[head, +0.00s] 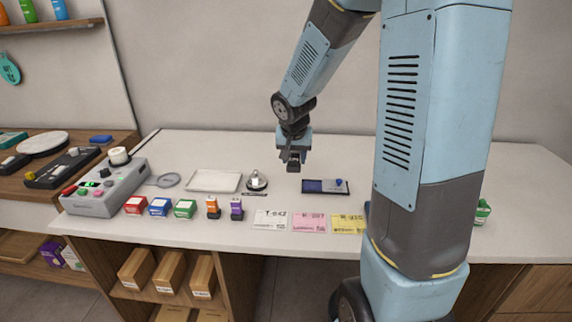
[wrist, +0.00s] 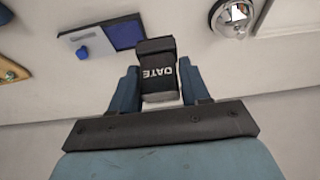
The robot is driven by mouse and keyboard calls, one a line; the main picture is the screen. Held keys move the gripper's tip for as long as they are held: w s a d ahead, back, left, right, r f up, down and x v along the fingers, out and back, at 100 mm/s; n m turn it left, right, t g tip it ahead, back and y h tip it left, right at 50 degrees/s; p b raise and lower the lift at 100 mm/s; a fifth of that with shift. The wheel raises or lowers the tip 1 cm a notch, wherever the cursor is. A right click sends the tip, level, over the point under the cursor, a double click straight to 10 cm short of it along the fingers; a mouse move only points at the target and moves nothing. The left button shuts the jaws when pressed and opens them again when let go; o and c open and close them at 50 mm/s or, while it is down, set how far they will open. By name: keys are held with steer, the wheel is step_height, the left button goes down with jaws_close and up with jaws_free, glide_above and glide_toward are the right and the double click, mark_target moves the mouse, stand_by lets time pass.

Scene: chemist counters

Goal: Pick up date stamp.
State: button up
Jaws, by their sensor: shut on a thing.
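The date stamp (wrist: 158,72) is a black block with white "DATE" lettering, seen large in the wrist view. My gripper (wrist: 159,82) is shut on it, with a blue finger on each side. In the head view my gripper (head: 294,158) hangs above the back middle of the white counter (head: 330,160), clear of the surface. There the stamp shows only as a small dark shape (head: 293,167) between the fingers, and its details are too small to tell.
Below and right of my gripper lies a blue ink pad (head: 320,186). A silver bell (head: 256,181) and a white tray (head: 213,181) stand left of it. Orange (head: 213,207) and purple (head: 236,209) stamps and paper slips (head: 309,221) line the front. My arm hides part of the right counter.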

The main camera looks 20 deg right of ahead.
steer(key=s+d+r, duration=0.2)
steer(key=s+r, duration=0.1)
steer(key=s, duration=0.5)
steer(key=shift+s+d+r, duration=0.15)
steer(key=shift+d+r, duration=0.15)
steer(key=shift+r, duration=0.05)
steer(key=o, duration=0.6)
steer(key=shift+c, duration=1.4)
